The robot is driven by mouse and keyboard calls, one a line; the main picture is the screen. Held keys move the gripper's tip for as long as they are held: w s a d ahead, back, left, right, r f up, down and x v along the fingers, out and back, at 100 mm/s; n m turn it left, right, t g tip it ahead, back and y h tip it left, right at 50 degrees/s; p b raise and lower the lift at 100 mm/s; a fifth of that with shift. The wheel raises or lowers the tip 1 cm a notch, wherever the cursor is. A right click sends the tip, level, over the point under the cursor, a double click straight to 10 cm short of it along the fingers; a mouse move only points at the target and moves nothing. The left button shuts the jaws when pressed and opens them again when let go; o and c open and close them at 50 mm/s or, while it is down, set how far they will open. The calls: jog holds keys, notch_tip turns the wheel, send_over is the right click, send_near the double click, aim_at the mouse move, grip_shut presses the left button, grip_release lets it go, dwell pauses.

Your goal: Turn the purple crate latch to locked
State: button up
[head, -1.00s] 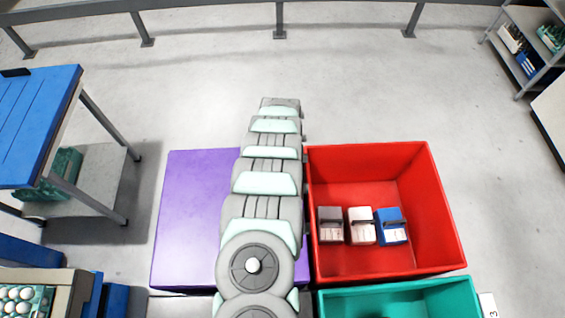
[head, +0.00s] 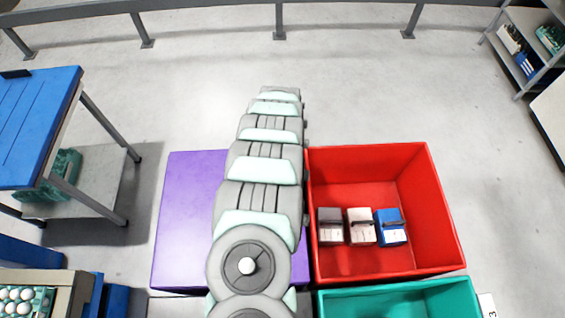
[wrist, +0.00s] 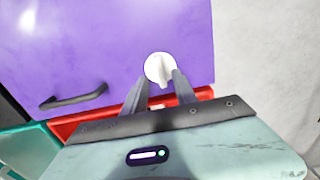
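The purple crate (head: 183,215) is closed, with a flat purple top, and my arm covers its right part in the head view. In the wrist view its purple face (wrist: 110,45) carries a round white latch knob (wrist: 159,66) with a raised grip pointing roughly down in the picture. My gripper (wrist: 160,77) is open, with its two dark fingers apart and their tips at either side of the knob's lower part. I cannot tell whether either finger touches it. My gripper is hidden in the head view.
A dark handle (wrist: 73,97) sits on the purple face, left of the knob. An open red crate (head: 435,205) holding three small cartons stands right of the purple crate. A green crate (head: 400,290) is in front of it. A blue-topped table (head: 35,125) stands left.

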notch_tip(320, 180, up, 7)
dwell(0.3)
dwell(0.5)
